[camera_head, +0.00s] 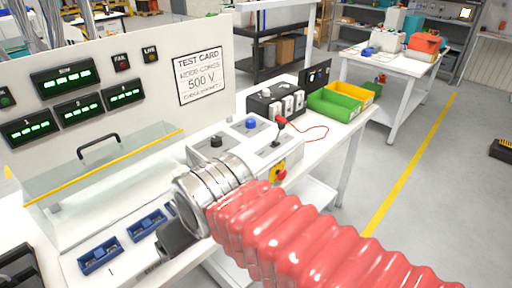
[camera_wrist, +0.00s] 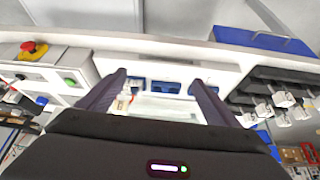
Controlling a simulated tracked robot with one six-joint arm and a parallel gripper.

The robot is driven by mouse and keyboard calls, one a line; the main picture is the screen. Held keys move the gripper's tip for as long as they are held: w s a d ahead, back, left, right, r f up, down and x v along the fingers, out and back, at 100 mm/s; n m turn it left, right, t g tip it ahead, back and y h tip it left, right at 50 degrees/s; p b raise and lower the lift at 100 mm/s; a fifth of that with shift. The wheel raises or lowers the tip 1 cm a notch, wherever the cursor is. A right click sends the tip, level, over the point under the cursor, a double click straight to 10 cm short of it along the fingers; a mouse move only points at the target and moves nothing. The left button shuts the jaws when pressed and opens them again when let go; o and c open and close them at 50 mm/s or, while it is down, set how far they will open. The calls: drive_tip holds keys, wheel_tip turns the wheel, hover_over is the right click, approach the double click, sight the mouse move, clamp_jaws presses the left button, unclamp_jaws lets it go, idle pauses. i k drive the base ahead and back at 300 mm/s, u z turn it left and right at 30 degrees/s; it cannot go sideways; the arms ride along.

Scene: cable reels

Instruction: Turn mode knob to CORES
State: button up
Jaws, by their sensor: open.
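On the light control box (camera_head: 233,143) in the head view are a black knob (camera_head: 216,141) and a blue knob (camera_head: 251,123). Their markings are too small to read, so I cannot tell which is the mode knob or where it points. A test card (camera_head: 201,76) behind reads MODE CORES and 500 V. In the wrist view my gripper (camera_wrist: 158,77) is open, with its two dark fingers apart and no knob between them. The control box stands at the left there, with a blue knob (camera_wrist: 42,100). In the head view my arm covers the box's lower left part.
A red-topped lever (camera_head: 281,122) stands on the box, and a red emergency button on yellow (camera_head: 279,173) is on its front. Blue trays (camera_head: 147,226) lie on the bench. A yellow-edged clear guard (camera_head: 105,165) is at left. Green (camera_head: 334,103) and yellow bins (camera_head: 354,91) stand behind.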

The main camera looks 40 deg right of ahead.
sight(216, 142)
drive_tip(key=u, duration=0.05)
drive_tip(key=k, duration=1.35)
drive_tip(key=z, duration=0.35)
drive_tip(key=i, duration=1.05)
drive_tip(key=z, duration=0.55)
drive_tip(key=i, duration=0.5)
drive_tip(key=z, duration=0.05)
